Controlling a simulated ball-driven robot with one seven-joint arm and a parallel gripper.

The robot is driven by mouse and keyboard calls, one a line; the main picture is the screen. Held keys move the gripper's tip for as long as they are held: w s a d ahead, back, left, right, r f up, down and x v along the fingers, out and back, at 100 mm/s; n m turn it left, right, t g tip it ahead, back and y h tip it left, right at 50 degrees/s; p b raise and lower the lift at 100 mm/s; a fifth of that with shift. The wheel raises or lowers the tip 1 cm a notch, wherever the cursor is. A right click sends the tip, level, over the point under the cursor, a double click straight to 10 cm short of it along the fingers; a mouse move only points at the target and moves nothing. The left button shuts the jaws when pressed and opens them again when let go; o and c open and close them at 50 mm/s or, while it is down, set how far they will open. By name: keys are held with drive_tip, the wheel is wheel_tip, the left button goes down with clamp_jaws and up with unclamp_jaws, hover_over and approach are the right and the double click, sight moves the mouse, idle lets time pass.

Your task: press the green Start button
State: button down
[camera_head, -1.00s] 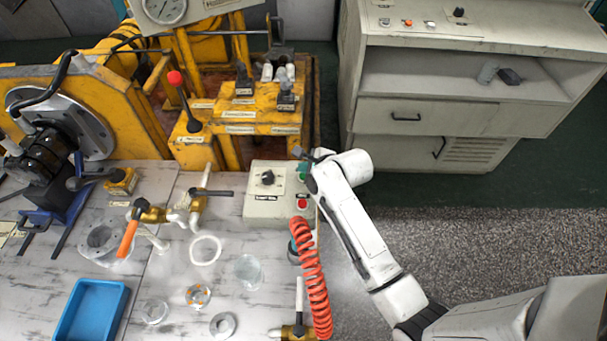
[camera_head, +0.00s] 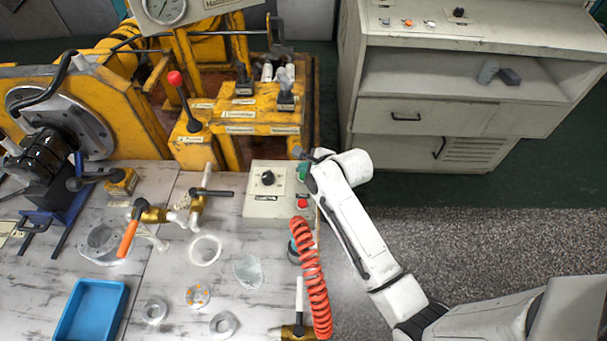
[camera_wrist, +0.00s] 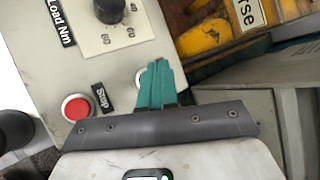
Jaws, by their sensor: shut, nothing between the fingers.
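The control box (camera_head: 262,209) stands on the bench, and its grey face fills the left of the wrist view (camera_wrist: 45,60). My gripper (camera_wrist: 155,70) has teal fingers that are shut and empty, pointing at the box face. In the head view my gripper (camera_head: 303,170) is at the box's right upper corner. The green Start button is hidden; only a pale ring edge (camera_wrist: 138,79) shows beside the fingertips. I cannot tell whether the fingers touch it. The red Stop button (camera_wrist: 77,107) is to the left, beside its "Stop" label (camera_wrist: 100,97).
A black knob (camera_wrist: 109,8) sits above on the box face. The yellow machine (camera_head: 245,115) stands behind the box. A grey cabinet (camera_head: 425,115) is at the back right. Open floor lies right of the bench.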

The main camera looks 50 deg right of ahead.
drive_tip(key=shift+f, duration=0.15)
drive_tip(key=shift+f, duration=0.25)
drive_tip(key=shift+f, duration=0.4)
idle(0.8)
idle(0.3)
drive_tip(key=shift+r+p, duration=0.85)
wheel_tip(320, 180, up, 5)
drive_tip(key=p, duration=0.5)
idle(0.8)
